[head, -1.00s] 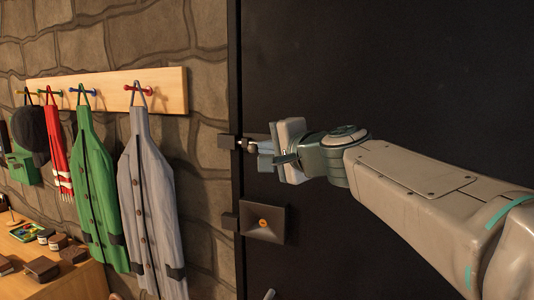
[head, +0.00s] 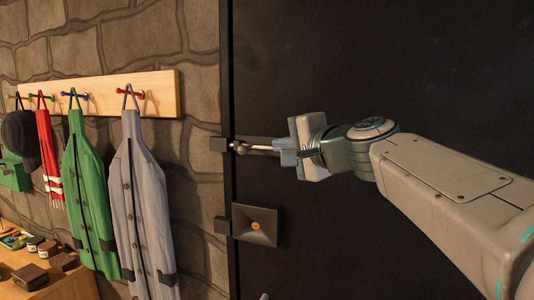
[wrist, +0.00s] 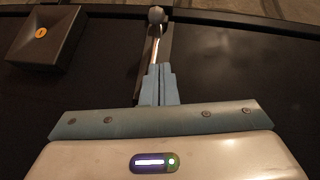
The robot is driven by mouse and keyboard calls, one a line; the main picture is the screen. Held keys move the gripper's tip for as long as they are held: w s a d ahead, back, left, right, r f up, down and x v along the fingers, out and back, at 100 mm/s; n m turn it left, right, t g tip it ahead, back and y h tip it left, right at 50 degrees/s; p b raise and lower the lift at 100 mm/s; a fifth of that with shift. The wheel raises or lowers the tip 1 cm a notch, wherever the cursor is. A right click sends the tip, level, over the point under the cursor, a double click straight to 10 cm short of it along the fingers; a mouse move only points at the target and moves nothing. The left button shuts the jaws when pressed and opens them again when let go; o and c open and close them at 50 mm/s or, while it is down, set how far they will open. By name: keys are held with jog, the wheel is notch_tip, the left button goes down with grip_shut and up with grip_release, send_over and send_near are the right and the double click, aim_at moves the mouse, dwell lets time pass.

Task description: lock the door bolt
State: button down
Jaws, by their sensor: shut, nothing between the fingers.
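The door bolt (head: 240,148) is a pale metal rod with a round grey knob, mounted across the dark door (head: 400,70) near its left edge. The knob sits close beside a dark keeper block (head: 219,145) on the frame side. Whether the rod's tip is inside the keeper is hard to tell. In the wrist view the knob (wrist: 156,15) is at the top, with the rod running toward my fingers. My gripper (head: 278,150) is shut and empty, its blue-grey fingertips (wrist: 159,72) together, to the right of the knob and apart from it, lined up with the rod.
A dark lock box (head: 256,225) with an orange spot sits on the door below the bolt. Left of the door, a green coat (head: 90,190) and a grey coat (head: 140,200) hang from a wooden peg rail (head: 110,95). A wooden table (head: 60,285) stands at lower left.

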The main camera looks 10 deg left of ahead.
jog(key=b+v, duration=0.1)
jog(key=v, duration=0.7)
jog(key=shift+s, duration=0.15)
jog(key=s+d+f+n+g+h, duration=0.2)
jog(key=s+d+f, duration=0.3)
jog(key=f, duration=0.8)
jog(key=s+d+f+n+g+h, duration=0.3)
jog(key=s+d+f+g+h, duration=0.1)
jog(key=f, duration=0.9)
jog(key=s+d+f+n+g+h+p, duration=0.1)
jog(key=s+d+f+h, duration=0.4)
jog(key=f, duration=0.8)
jog(key=s+d+n+g, duration=0.1)
jog(key=s+g, duration=0.1)
jog(key=shift+s+n, duration=0.4)
jog(key=shift+d, duration=0.1)
